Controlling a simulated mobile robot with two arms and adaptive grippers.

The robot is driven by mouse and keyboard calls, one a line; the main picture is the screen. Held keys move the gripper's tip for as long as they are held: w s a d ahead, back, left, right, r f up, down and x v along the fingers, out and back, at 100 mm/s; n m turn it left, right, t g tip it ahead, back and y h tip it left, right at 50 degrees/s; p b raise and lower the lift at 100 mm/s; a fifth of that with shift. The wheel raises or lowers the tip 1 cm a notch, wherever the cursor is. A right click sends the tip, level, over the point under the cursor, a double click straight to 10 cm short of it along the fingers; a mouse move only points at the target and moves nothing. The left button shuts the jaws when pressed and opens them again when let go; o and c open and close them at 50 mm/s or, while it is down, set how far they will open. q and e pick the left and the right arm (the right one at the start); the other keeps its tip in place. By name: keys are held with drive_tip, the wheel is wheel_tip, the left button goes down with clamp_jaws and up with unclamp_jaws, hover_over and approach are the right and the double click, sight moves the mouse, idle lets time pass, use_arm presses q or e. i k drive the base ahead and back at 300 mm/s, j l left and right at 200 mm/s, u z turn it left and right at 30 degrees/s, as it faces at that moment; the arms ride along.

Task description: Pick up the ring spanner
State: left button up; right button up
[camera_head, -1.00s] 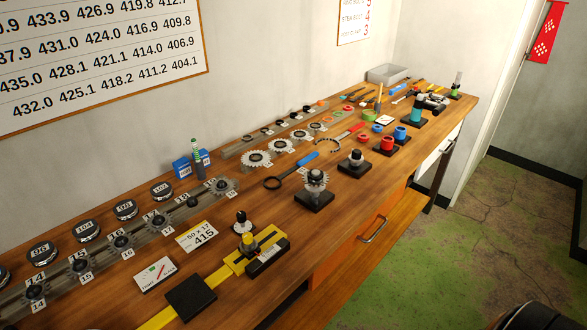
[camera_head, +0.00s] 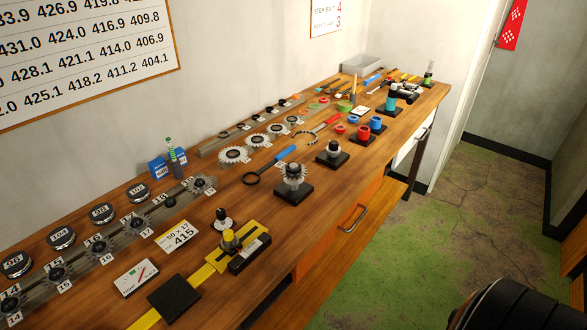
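A tool with a blue handle and a dark ring end, which looks like the ring spanner (camera_head: 284,157), lies flat on the wooden workbench (camera_head: 215,291). Its ring points to the lower left and its handle to the upper right, toward the wall side. It lies between the row of toothed sprockets and a sprocket on a black stand (camera_head: 293,179). Neither gripper shows in the head view. Only a dark rounded part, probably of my own arm, shows at the bottom right corner.
A red-handled chain tool (camera_head: 325,127) lies just beyond the spanner. A yellow gauge (camera_head: 236,250) lies nearer. Open floor (camera_head: 440,230) is right of the bench.

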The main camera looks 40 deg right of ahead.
sight(292, 148)
drive_tip(key=l+u, duration=0.3)
drive_tip(key=l, duration=0.55)
drive_tip(key=l+u, duration=0.3)
drive_tip(key=l, duration=0.55)
drive_tip(key=k, duration=0.05)
